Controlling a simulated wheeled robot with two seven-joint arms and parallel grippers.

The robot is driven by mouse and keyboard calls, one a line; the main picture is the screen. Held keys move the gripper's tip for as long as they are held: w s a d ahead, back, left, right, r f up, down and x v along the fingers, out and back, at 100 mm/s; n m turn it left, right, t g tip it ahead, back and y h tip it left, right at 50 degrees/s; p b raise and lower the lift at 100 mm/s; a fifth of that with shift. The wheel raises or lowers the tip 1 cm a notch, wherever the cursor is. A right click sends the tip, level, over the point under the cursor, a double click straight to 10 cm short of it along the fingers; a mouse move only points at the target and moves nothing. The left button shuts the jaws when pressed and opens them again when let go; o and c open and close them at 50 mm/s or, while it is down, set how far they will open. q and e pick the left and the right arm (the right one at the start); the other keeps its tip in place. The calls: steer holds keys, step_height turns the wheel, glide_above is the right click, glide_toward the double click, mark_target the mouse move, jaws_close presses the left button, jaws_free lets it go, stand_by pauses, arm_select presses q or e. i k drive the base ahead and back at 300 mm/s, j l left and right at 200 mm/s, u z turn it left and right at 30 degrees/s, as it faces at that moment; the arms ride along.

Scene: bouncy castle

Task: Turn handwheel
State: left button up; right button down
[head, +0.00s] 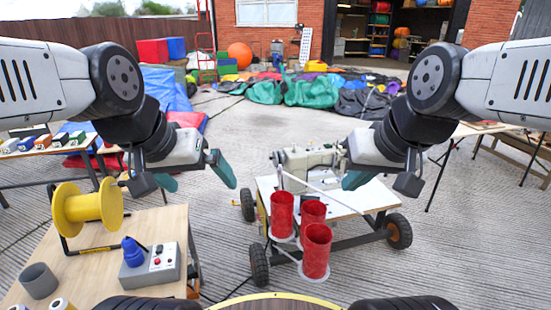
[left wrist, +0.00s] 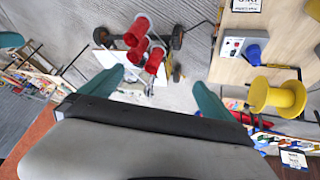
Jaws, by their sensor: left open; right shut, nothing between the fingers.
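A pale sewing machine (head: 312,160) stands on a wheeled cart (head: 345,197) in the middle of the head view. I cannot clearly make out a handwheel; the machine's right end is close to and partly covered by my right arm. My left gripper (head: 195,178) is open and empty, left of the cart and apart from it. Its two teal fingers are spread in the left wrist view (left wrist: 158,90). My right gripper (head: 358,180) is shut and empty, in front of the machine's right side in the picture; I cannot tell whether it touches anything.
Several red cylinders (head: 316,250) stand at the cart's near side. A wooden table (head: 130,235) at left holds a yellow spool (head: 88,207), a grey control box (head: 153,265) and a blue connector (head: 132,251). Deflated coloured fabric (head: 310,90) lies behind.

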mark_target(274, 157)
steer(key=i+l, duration=0.75)
steer(key=i, duration=0.15)
steer(key=i+l+u, duration=0.15)
steer(key=u, duration=0.3)
steer(key=i+l+u, duration=0.2)
steer(key=u, duration=0.7)
